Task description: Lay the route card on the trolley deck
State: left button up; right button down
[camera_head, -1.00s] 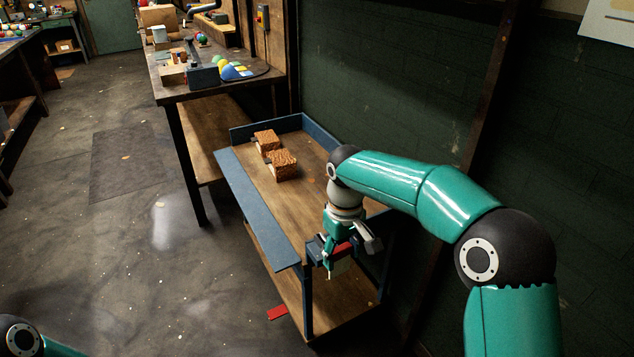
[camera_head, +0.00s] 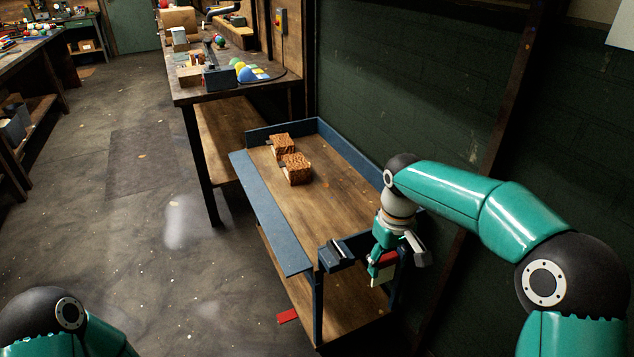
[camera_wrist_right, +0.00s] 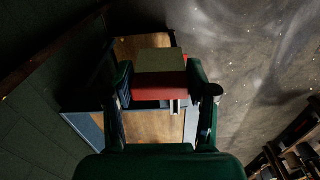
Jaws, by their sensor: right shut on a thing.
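The route card, red with a pale tan part, is held in my right gripper (camera_head: 383,268). The card's red part (camera_head: 386,259) shows between the fingers. In the right wrist view the card (camera_wrist_right: 160,62) spans the gap between both fingers (camera_wrist_right: 163,92). The trolley has a bare wooden deck (camera_head: 325,205) with blue rims. My right gripper is at the trolley's near right end; its exact height over the deck is hard to tell. My left arm shows at the lower left, but its gripper is out of view.
Two brown speckled blocks (camera_head: 296,168) sit at the deck's far left. A dark holder (camera_head: 337,255) is on the trolley's near edge. A red flat piece (camera_head: 288,316) lies low beside the lower shelf. A cluttered workbench (camera_head: 205,95) stands behind. The deck's middle is clear.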

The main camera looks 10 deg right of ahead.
aim_at(330, 231)
jog(key=i, duration=0.85)
